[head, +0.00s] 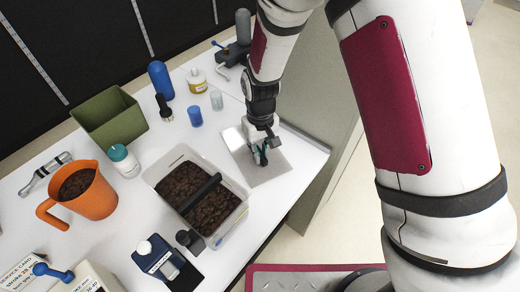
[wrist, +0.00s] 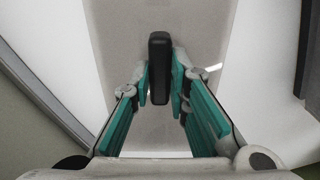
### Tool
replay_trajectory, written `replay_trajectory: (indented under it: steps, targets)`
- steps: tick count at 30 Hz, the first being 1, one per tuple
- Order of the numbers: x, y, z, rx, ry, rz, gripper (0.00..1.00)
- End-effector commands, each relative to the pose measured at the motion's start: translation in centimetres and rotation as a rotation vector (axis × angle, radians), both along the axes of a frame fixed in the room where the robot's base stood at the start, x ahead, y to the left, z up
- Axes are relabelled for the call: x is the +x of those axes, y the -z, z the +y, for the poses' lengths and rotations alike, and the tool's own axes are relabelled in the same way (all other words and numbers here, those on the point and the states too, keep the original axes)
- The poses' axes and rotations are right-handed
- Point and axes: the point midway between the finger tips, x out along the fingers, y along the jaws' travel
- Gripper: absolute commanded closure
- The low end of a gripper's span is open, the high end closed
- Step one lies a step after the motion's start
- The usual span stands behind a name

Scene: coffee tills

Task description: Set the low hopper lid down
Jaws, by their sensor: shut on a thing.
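My gripper (head: 262,152) is shut on the black handle (wrist: 159,52) of the hopper lid; in the wrist view its teal fingers stand on either side of this handle. The lid (head: 272,170) is a flat, greyish, see-through plate at the right end of the white table. It also shows below the fingers in the wrist view (wrist: 125,65). I cannot tell whether its underside touches the table. The low hopper (head: 153,177) is a clear open bin of dark brown beans, left of the lid, with a black bar across it.
The white table (head: 118,212) ends just right of the lid. An orange jug (head: 95,200), green bin (head: 108,120), white bottle (head: 124,160), blue cup (head: 195,117) and clear cup (head: 216,100) stand around. A dark blue device (head: 165,265) is at the front.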

Motion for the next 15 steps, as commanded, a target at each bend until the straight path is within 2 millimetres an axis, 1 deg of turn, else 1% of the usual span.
replay_trajectory:
  steps: [15]
  targets:
    - [0.0,-1.8,0.0,0.000,0.000,-0.001,1.00]
